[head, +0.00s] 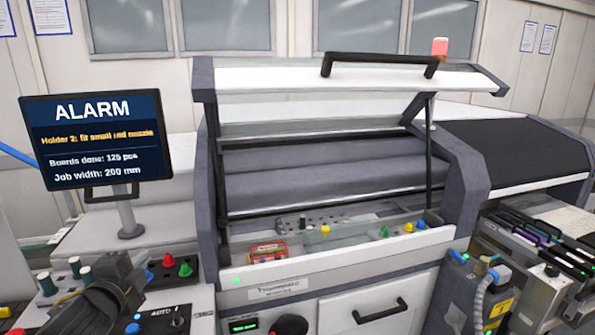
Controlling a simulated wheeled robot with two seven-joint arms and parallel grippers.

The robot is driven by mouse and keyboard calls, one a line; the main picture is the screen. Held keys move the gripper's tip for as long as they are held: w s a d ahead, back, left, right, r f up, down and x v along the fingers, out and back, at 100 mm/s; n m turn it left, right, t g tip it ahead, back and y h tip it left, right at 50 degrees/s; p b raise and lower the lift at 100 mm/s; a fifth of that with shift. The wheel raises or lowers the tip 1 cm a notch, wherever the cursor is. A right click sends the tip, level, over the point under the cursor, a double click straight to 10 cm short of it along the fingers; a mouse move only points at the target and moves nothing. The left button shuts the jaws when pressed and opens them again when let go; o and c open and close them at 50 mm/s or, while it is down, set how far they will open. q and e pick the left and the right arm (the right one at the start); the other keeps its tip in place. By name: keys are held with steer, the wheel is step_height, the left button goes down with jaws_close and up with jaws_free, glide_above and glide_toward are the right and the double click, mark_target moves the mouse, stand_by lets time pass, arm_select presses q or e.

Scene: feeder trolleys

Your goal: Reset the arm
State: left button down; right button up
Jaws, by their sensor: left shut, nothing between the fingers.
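My left gripper (122,275) is at the lower left, dark, over the control ledge in front of the alarm screen. It is shut and holds nothing. My left arm comes in from the lower left edge. My right gripper does not show. The machine (345,290) stands in the middle with its clear hood (350,78) raised. The alarm screen (95,140) reads "ALARM" and "Holder 2: fit small red nozzle".
Inside the machine's front edge are a red box (268,252) and small yellow, green and blue pieces. Red and green knobs (177,264) stand close right of my left gripper. A feeder trolley (540,250) is at the right. A drawer handle (380,311) juts out in front.

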arm_select(q)
steer(key=s+d+f+n+g, duration=0.2)
steer(key=s+f+n+g, duration=0.15)
steer(key=s+f, duration=0.55)
steer(key=s+d+f+n+g, duration=0.3)
steer(key=s+f+n, duration=0.15)
steer(key=f, duration=0.95)
steer(key=s+d+f+n+g, duration=0.1)
steer(key=s+f+n+g, duration=0.15)
steer(key=s, duration=0.45)
steer(key=s+d+f+n+g+h, duration=0.1)
steer(key=s+d+f+g, duration=0.1)
steer(key=s+f, duration=0.3)
steer(key=s+d+f+n+g, duration=0.1)
steer(key=s+f+n+g, duration=0.1)
steer(key=s, duration=0.6)
step_height(320, 180, down, 24)
steer(key=s+a+f+g, duration=0.2)
steer(key=s+a+f, duration=0.1)
steer(key=s+f, duration=1.4)
steer(key=shift+s+a+f, duration=0.15)
steer(key=shift+s+f, duration=0.05)
steer(key=shift+f, duration=0.35)
